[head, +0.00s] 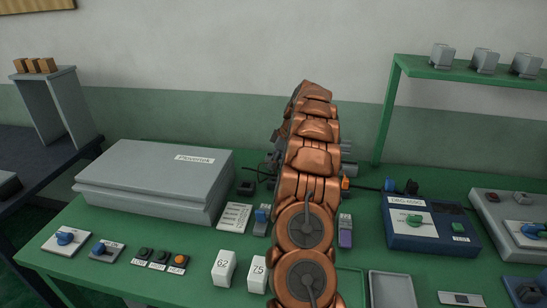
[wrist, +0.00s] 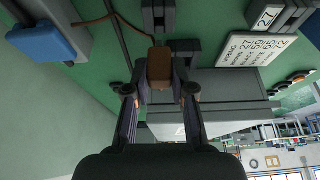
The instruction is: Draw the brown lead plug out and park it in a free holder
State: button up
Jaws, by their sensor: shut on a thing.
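The brown lead plug (wrist: 160,66) shows in the wrist view between the fingertips of my gripper (wrist: 160,82), which is shut on it. A dark grey block (wrist: 158,16) lies just beyond the plug; I cannot tell whether the plug touches it or is seated in anything. A thin brown lead (wrist: 95,20) runs at the upper left of that view. In the head view my copper arm hides both the gripper and the plug. A small black block (head: 246,187) stands left of the arm there; I cannot tell if it is a free holder.
A large grey case (head: 160,175) stands left of the arm. A wiring card (head: 234,217) lies beside it and also shows in the wrist view (wrist: 255,48). A blue box (head: 428,222) stands to the right. White number blocks (head: 223,268) and knobs line the front.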

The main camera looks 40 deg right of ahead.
aim_at(274, 171)
jog(key=shift+f+p, duration=0.3)
jog(key=shift+f, duration=0.75)
jog(key=shift+s+d+b, duration=0.1)
jog(key=shift+b, duration=0.6)
jog(key=shift+f+b, duration=0.95)
jog(key=shift+f, duration=0.25)
jog(key=o, duration=1)
jog(key=shift+c, duration=0.2)
jog(key=shift+r, duration=0.1)
jog(key=v, duration=1.2)
